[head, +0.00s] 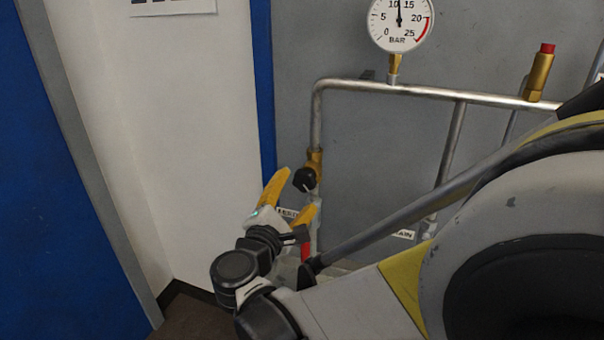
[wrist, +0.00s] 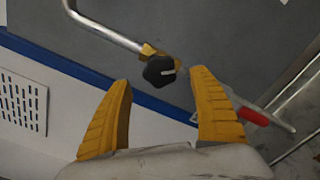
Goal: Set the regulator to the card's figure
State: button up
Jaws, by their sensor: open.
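The regulator is a black knob (head: 305,180) with a white mark, on a brass body at the lower end of the left pipe. It also shows in the wrist view (wrist: 159,70), just beyond and between my fingertips. The round pressure gauge (head: 398,24), marked BAR, has its needle pointing almost straight up, between 10 and 15. A white card (head: 173,6) on the wall is cut off by the top edge, so its figure cannot be read. My gripper (head: 291,197) has its yellow fingers spread below the knob, empty; in the wrist view (wrist: 161,86) the fingers appear apart from it.
A red lever handle (head: 305,250) is just below the knob, close to my right finger. A brass valve with a red cap (head: 540,72) stands on the horizontal pipe (head: 430,92). Small labels are partly hidden.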

jog(key=v, duration=0.7)
jog(key=s+d+f+m+g, duration=0.1)
jog(key=d+f+m+g, duration=0.25)
jog(key=d, duration=0.55)
jog(key=s+d+f+m+g, duration=0.25)
jog(key=d+m, duration=0.25)
jog(key=d, duration=0.3)
jog(key=s+d+f+m+g+y, duration=0.1)
jog(key=s+d+m+g+y, duration=0.1)
jog(key=s+m, duration=0.4)
jog(key=s+d+f+m+g+y, duration=0.1)
jog(key=s+d+m+y, duration=0.2)
jog(key=s+m, duration=0.3)
jog(key=shift+s+d+f+m+g+y, duration=0.25)
jog(key=shift+f+m+g+y, duration=0.15)
jog(key=shift+m+y, duration=0.2)
jog(key=shift+d, duration=0.1)
dwell(0.5)
